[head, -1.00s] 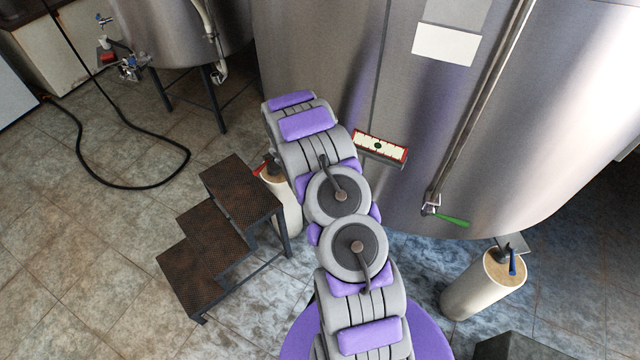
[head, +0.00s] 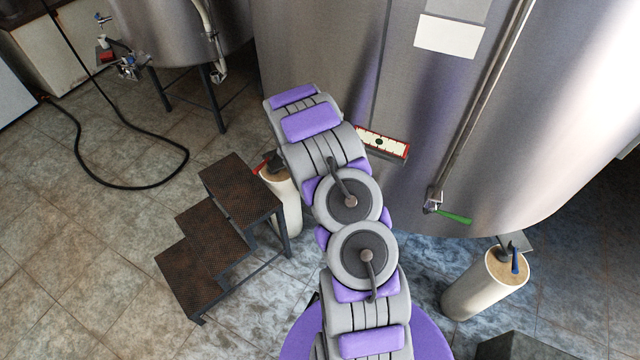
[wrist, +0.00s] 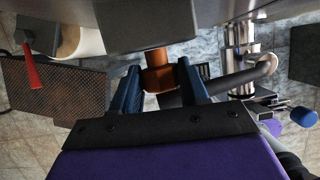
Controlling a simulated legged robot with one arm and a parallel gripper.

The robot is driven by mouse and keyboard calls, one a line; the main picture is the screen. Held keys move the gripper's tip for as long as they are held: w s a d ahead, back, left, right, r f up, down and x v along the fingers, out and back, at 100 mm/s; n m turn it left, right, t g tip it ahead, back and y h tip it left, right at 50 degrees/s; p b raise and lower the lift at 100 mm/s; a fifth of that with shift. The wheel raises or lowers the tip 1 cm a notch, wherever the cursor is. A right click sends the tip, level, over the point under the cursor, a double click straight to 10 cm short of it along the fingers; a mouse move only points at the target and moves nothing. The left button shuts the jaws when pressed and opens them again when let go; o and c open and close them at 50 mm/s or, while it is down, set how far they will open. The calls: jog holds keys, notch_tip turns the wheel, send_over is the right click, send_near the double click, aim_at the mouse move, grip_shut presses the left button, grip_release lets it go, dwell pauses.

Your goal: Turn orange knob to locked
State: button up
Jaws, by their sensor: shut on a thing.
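In the wrist view the orange knob (wrist: 158,72) sticks out below a dark grey box-like housing (wrist: 145,22). My gripper (wrist: 158,84) has its two blue fingers on either side of the knob and is shut on it. The tips partly cover the knob's sides, and its marking and exact setting cannot be read. In the head view my arm reaches toward the tank, and its links hide the knob and gripper.
The large steel tank (head: 320,60) fills the back. A rusty step stool (head: 212,232) stands left of my arm. Posts with a red handle (head: 257,167) and a blue handle (head: 515,262) stand at its base. A green-handled valve (head: 452,216) hangs at right. A black hose (head: 130,187) lies on the floor at left.

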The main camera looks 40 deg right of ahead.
jog(key=shift+a+f, duration=0.1)
jog(key=o, duration=1)
jog(key=shift+a, duration=0.15)
jog(key=shift+o, duration=0.2)
jog(key=shift+r, duration=0.6)
jog(key=p+v, duration=0.4)
jog(key=v, duration=1.2)
jog(key=shift+a, duration=0.35)
jog(key=shift+s, duration=0.1)
